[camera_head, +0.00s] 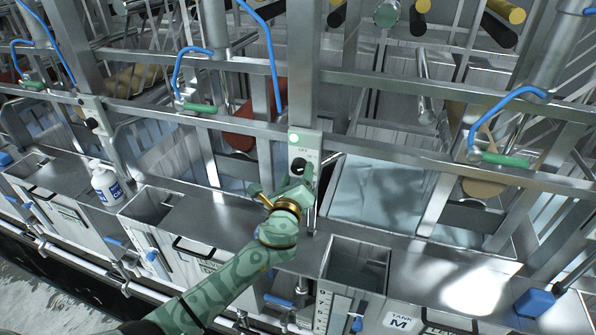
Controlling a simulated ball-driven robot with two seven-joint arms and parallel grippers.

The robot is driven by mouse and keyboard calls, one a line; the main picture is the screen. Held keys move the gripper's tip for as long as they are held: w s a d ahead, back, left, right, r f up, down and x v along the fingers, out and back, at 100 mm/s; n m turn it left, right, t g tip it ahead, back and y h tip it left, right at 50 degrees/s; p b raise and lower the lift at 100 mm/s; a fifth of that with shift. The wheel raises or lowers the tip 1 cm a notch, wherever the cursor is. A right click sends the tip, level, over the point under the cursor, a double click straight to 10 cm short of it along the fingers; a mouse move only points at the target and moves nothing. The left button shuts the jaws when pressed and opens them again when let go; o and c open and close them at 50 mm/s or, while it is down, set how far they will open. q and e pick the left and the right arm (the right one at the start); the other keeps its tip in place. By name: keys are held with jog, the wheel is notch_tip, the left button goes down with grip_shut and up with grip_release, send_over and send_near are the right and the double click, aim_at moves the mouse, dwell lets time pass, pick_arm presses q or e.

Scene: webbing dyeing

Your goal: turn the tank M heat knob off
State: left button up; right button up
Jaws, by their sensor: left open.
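A pale control plate (302,146) is fixed to a metal post in the middle of the view. Small print near the knob is too small to read. My left gripper (280,186), on a green patterned arm with a gold wrist ring, is open just below and left of the knob. Its right finger overlaps the plate's lower part; I cannot tell if it touches the knob. The tank M label (399,321) shows on the front at the lower right.
A white bottle (105,184) stands on the left ledge. Metal rails, blue hoses (272,60) and green-handled valves (503,160) surround the post. An open basin (357,265) lies right of my arm.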

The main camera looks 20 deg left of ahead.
pick_arm(q)
jog(key=shift+w, duration=1)
jog(key=shift+s+a, duration=0.1)
jog(key=c, duration=1)
jog(key=shift+n, duration=1.4)
jog(key=n, duration=0.2)
jog(key=shift+r+n+g, duration=0.15)
jog(key=shift+n+g, duration=0.15)
jog(key=n, duration=0.3)
jog(key=shift+r+h+p, duration=0.1)
jog(key=shift+h+p, duration=0.3)
jog(key=shift+n+g+p, duration=0.3)
jog(key=shift+n+p, duration=0.1)
jog(key=shift+n, duration=1)
